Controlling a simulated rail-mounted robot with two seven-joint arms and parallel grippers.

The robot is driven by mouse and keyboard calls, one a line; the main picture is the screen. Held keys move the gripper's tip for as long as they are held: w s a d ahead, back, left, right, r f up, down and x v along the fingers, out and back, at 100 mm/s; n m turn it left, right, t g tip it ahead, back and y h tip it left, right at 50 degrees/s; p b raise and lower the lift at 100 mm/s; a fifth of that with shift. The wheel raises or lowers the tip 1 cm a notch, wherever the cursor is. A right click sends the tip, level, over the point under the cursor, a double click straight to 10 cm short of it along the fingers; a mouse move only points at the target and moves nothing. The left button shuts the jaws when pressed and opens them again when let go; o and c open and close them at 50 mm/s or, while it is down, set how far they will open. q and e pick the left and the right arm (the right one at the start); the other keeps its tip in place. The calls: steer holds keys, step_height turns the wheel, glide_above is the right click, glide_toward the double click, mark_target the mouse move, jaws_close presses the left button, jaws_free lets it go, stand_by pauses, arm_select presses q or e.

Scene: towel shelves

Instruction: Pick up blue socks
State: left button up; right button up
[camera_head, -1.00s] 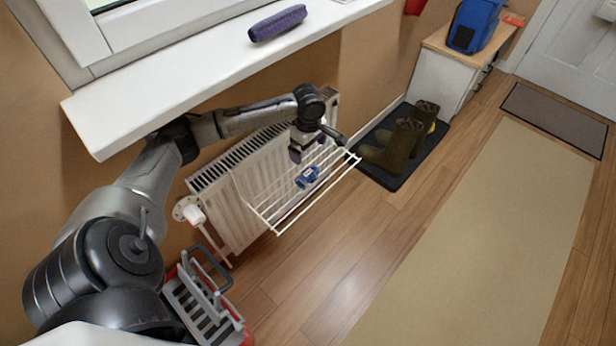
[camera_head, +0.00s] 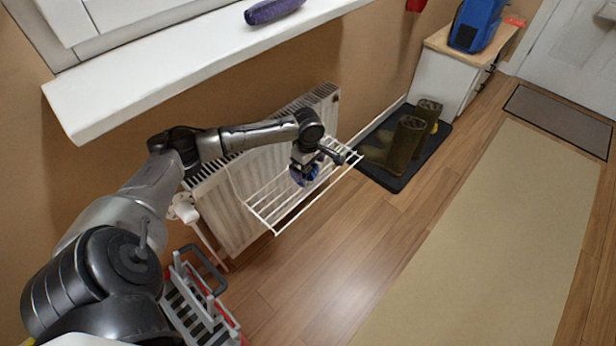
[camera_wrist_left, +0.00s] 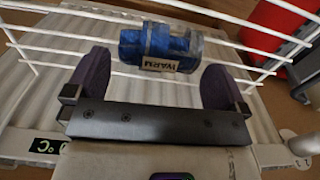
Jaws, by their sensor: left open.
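The blue socks (camera_wrist_left: 160,45) are a rolled bundle with a band reading "WARM". They lie on the white wire drying rack (camera_head: 290,207) hung on the radiator. In the head view the socks (camera_head: 304,175) are partly hidden by my left gripper (camera_head: 303,168). In the left wrist view my left gripper (camera_wrist_left: 158,80) is open, with one dark finger pad towards each end of the socks. The socks sit ahead of and between the pads, with no clear contact. My right gripper is not in view.
The white radiator (camera_head: 225,205) stands behind the rack. A white windowsill (camera_head: 190,70) with a purple roll (camera_head: 272,11) runs above. A red and grey crate (camera_head: 205,310) is at lower left. Boots (camera_head: 405,145) stand on a dark mat to the right.

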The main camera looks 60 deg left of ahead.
mark_target(308, 171)
arm_select(q)
step_height(308, 171, down, 3)
steer(key=shift+f+b, duration=0.1)
steer(key=shift+b, duration=0.5)
steer(key=c, duration=0.6)
steer(key=shift+r, duration=0.25)
